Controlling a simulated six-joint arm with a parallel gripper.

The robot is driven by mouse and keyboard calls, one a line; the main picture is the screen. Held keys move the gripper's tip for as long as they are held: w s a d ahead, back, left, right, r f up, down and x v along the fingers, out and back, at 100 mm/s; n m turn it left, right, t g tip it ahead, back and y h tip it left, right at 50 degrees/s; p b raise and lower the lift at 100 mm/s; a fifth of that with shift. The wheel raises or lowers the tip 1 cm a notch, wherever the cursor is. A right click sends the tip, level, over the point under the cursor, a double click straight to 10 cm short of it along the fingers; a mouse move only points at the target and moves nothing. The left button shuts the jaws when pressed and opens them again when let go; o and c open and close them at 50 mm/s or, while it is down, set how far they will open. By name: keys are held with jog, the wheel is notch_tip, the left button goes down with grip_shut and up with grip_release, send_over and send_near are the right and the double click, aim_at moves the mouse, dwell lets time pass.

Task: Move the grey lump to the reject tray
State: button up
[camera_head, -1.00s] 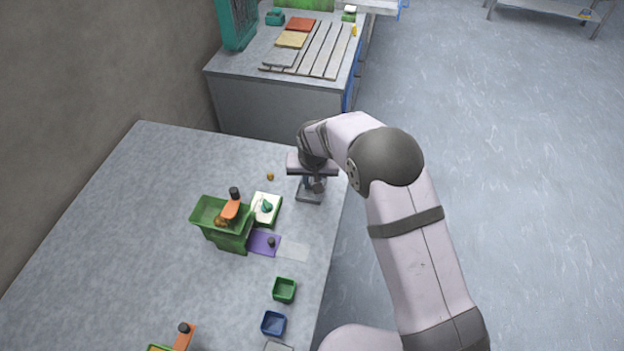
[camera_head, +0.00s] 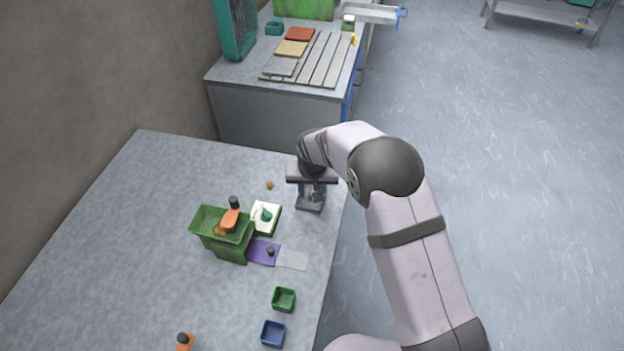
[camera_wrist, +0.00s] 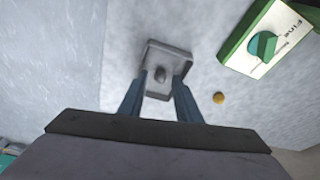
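My gripper (camera_wrist: 161,78) points down over this tray. In the head view the tray (camera_head: 309,207) stands near the table's right edge, below my gripper (camera_head: 311,188).
A green box with a teal knob (camera_head: 265,214) and a green bin with an orange scoop (camera_head: 230,247) stand left of the tray. A small orange ball (camera_head: 269,185) lies nearby. Small green (camera_head: 284,299) and blue (camera_head: 273,334) boxes stand nearer. The far-left table is clear.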

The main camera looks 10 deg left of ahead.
jog(key=b+v, duration=0.3)
jog(key=v, duration=0.8)
jog(key=shift+s+r, duration=0.15)
jog(key=shift+r, duration=0.15)
jog(key=shift+d, duration=0.15)
jog(key=s+d+m+g, duration=0.1)
jog(key=s+d, duration=0.3)
jog(key=d, duration=0.6)
jog(key=s+d, duration=0.4)
jog(key=d, duration=0.5)
jog(key=s+d+f+g, duration=0.1)
jog(key=s+d+f, duration=0.1)
jog(key=s+d, duration=0.2)
jog(key=s+d+f+m, duration=0.1)
jog(key=s+d, duration=0.4)
jog(key=s, duration=0.5)
jog(key=shift+s+d+f+m+g+h, duration=0.25)
jog(key=shift+s+f+m+g+h, duration=0.05)
jog(key=shift+s+f+g+h, duration=0.1)
jog(key=shift+c, duration=0.4)
